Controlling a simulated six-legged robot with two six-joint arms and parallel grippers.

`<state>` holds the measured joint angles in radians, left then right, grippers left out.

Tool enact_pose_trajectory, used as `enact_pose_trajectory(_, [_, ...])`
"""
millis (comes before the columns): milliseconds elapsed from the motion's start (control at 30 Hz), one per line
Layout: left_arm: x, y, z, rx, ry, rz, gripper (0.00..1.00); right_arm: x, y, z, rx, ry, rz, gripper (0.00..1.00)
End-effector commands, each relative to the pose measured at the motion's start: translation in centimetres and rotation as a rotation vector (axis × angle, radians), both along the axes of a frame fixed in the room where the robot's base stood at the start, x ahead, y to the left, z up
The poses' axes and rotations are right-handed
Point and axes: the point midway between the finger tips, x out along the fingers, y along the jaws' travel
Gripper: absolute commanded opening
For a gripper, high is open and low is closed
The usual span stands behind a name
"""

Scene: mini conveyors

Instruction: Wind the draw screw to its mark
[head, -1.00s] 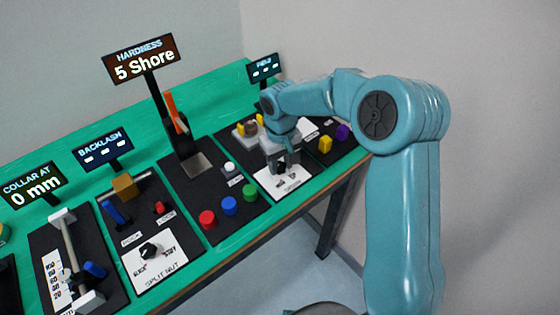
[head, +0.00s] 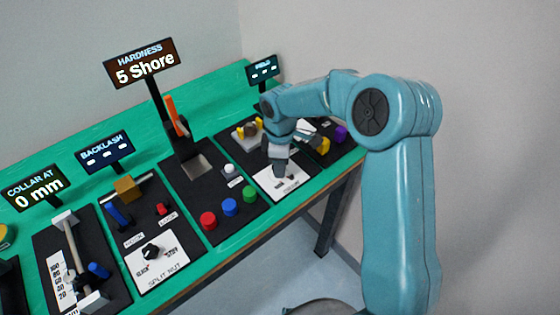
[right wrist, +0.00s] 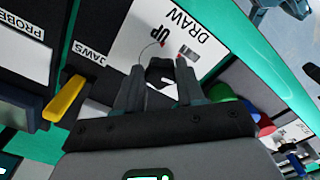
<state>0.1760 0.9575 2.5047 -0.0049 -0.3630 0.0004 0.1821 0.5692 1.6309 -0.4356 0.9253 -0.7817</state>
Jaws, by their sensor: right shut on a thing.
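My right gripper (head: 280,172) points down at the white draw plate (head: 290,190) on the right part of the bench. In the right wrist view, its two fingers (right wrist: 159,72) are shut on a black knob (right wrist: 160,73) on the same white plate (right wrist: 205,62). The plate reads DRAW and UP, and a thin curved line with red at its end and another small red mark show beside the knob. In the head view the gripper hides the knob. The small dark display (head: 262,69) behind shows only dashes. My left gripper is not in view.
The hardness display (head: 145,64) reads 5 Shore.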

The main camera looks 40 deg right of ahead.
Motion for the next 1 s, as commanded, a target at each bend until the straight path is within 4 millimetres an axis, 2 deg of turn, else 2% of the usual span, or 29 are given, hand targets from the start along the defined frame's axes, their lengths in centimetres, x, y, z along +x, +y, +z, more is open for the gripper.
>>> enact_pose_trajectory(33, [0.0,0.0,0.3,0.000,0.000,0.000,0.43,0.3,-0.2,0.6,-0.004,-0.011,0.039,0.08])
enact_pose_trajectory(600, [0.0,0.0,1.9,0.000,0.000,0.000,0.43,0.6,-0.4,0.6,-0.007,-0.012,0.570,0.08])
enact_pose_trajectory(1000, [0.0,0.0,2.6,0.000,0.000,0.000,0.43,0.7,-0.4,0.5,-0.008,-0.013,0.825,0.08])
